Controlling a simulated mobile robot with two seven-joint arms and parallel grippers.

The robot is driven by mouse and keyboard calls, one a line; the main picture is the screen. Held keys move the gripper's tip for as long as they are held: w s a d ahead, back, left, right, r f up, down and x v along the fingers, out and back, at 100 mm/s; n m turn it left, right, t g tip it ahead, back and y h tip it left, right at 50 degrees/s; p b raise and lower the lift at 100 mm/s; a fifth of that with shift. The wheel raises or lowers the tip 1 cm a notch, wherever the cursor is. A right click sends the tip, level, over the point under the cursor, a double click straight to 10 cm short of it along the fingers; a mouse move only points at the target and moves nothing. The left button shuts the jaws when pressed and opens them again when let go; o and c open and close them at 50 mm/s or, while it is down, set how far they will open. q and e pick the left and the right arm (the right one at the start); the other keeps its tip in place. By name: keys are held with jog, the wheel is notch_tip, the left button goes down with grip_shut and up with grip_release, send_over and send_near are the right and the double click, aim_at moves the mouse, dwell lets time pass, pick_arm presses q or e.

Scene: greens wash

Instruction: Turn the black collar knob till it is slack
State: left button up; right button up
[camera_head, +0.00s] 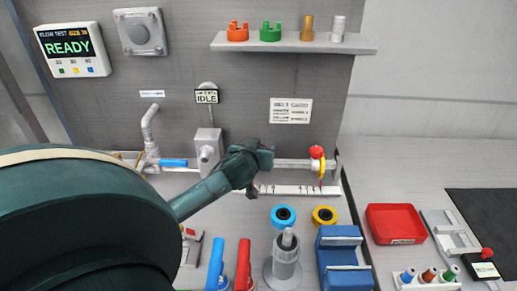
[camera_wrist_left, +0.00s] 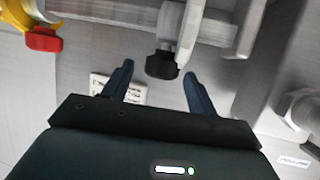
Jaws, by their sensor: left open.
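The black collar knob (camera_wrist_left: 161,65) hangs from a pale collar on the grey rail in the left wrist view. In the head view I cannot make it out; my left gripper covers that part of the rail (camera_head: 292,164). My left gripper (camera_head: 258,168) reaches the rail from the left in the head view. In the left wrist view its fingers (camera_wrist_left: 159,73) stand apart, one on each side of the knob, with a gap showing on both sides. Whether the fingertips are level with the knob in depth is hard to tell. My right gripper is not in view.
A yellow piece with a red knob (camera_head: 316,152) sits at the rail's right end. A grey block (camera_head: 207,148) stands left of my gripper. Blue (camera_head: 283,216) and yellow (camera_head: 324,215) rings, a grey cylinder (camera_head: 285,268) and a blue fixture (camera_head: 341,262) stand in front. A red tray (camera_head: 395,222) is right.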

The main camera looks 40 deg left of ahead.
pick_arm(q)
jog(key=c, duration=1)
jog(key=shift+m+h, duration=0.3)
jog(key=shift+h, duration=0.1)
jog(key=m+h, duration=0.1)
jog(key=m+t+h, duration=0.1)
jog(key=m+h, duration=0.1)
jog(key=shift+s+a, duration=0.1)
jog(key=shift+a, duration=0.2)
jog(key=shift+a+m+h, duration=0.2)
jog(key=shift+m+h, duration=1.4)
jog(key=shift+h, duration=0.4)
jog(key=shift+m+h, duration=0.5)
jog(key=shift+h, duration=0.1)
jog(key=o, duration=1)
